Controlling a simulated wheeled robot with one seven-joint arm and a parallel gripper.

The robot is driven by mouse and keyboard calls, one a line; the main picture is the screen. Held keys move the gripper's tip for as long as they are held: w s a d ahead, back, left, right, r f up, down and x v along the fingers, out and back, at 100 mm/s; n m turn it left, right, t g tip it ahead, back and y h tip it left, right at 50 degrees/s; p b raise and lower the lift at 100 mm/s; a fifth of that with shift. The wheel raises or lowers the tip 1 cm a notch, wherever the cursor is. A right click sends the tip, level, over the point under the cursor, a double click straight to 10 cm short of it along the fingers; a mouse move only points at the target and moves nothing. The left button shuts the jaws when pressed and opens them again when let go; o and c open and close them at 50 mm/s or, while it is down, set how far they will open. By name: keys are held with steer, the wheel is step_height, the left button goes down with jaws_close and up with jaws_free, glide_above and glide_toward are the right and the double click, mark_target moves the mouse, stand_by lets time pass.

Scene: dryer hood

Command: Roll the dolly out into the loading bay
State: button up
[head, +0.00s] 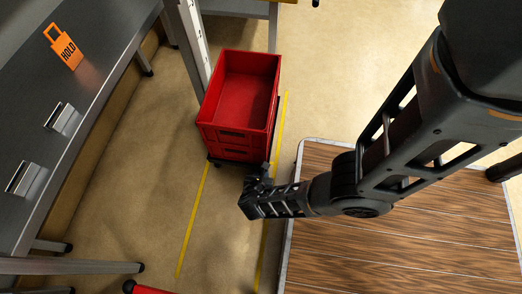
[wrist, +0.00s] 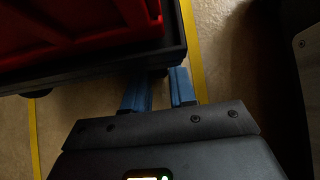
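The dolly (head: 228,162) is a low black base on castors, carrying stacked red crates (head: 235,134); the top crate is empty. It stands between two yellow floor lines, beside a metal post. In the wrist view the dolly's dark edge (wrist: 95,68) and red crate (wrist: 70,25) fill the upper left. My gripper (wrist: 162,76) has its two blue fingers apart, with floor showing between them. Their tips are at the dolly's near right corner, the left tip partly hidden by its edge. Whether they touch it, I cannot tell. In the head view the fingers are hard to make out.
A grey bench (head: 85,85) with an orange HOLD tag (head: 64,47) runs along the left. A wood-topped platform (head: 400,240) lies at the right, under my arm. Floor between the yellow lines (head: 192,222) is clear in front of the dolly. A red object (head: 150,290) shows at the bottom.

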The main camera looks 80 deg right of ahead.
steer(key=o, duration=0.4)
steer(key=shift+r, duration=0.15)
steer(key=p+v, duration=0.4)
steer(key=v, duration=0.2)
steer(key=shift+a+r, duration=0.25)
steer(key=shift+r, duration=0.1)
steer(key=shift+a+r, duration=0.2)
steer(key=shift+a, duration=0.15)
